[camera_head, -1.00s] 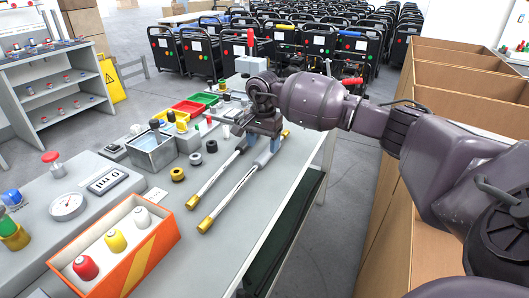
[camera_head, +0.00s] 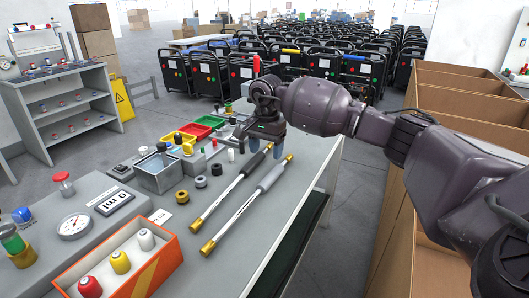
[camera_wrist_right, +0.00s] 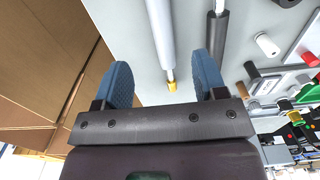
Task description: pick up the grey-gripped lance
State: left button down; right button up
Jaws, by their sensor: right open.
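Two lances lie side by side on the grey workbench. The grey-gripped lance (camera_head: 271,177) is the one nearer the bench's right edge, with brass ends. The other lance has a dark grip (camera_head: 256,161). My right gripper (camera_head: 266,149) is open and empty, over the far ends of the lances. In the right wrist view the grey grip (camera_wrist_right: 157,32) runs down between the two blue fingers (camera_wrist_right: 162,72), its brass end showing there, with no finger touching it visibly. The dark-gripped lance (camera_wrist_right: 218,40) lies behind the right-hand finger. My left gripper is not in view.
Black rings (camera_head: 201,182), a metal tank (camera_head: 158,171) and coloured trays (camera_head: 195,131) stand left of the lances. An orange box (camera_head: 163,266) with coloured caps is at the front. Cardboard bins (camera_head: 455,78) stand right of the bench. The bench (camera_head: 262,222) is clear beside the lances.

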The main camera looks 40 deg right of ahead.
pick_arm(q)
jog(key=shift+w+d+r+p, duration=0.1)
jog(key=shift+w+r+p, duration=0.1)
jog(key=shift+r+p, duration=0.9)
pick_arm(e)
jog(key=a+n+h, duration=0.1)
jog(key=n, duration=1.1)
jog(key=s+a+n+t+h, duration=0.1)
jog(key=n, duration=1.1)
jog(key=a+f+n+h, duration=0.1)
jog(key=n+h, duration=0.1)
jog(key=n, duration=0.9)
jog(key=shift+s+a+n+t, duration=0.15)
jog(key=shift+a+n+t, duration=0.1)
jog(key=shift+n+t, duration=0.15)
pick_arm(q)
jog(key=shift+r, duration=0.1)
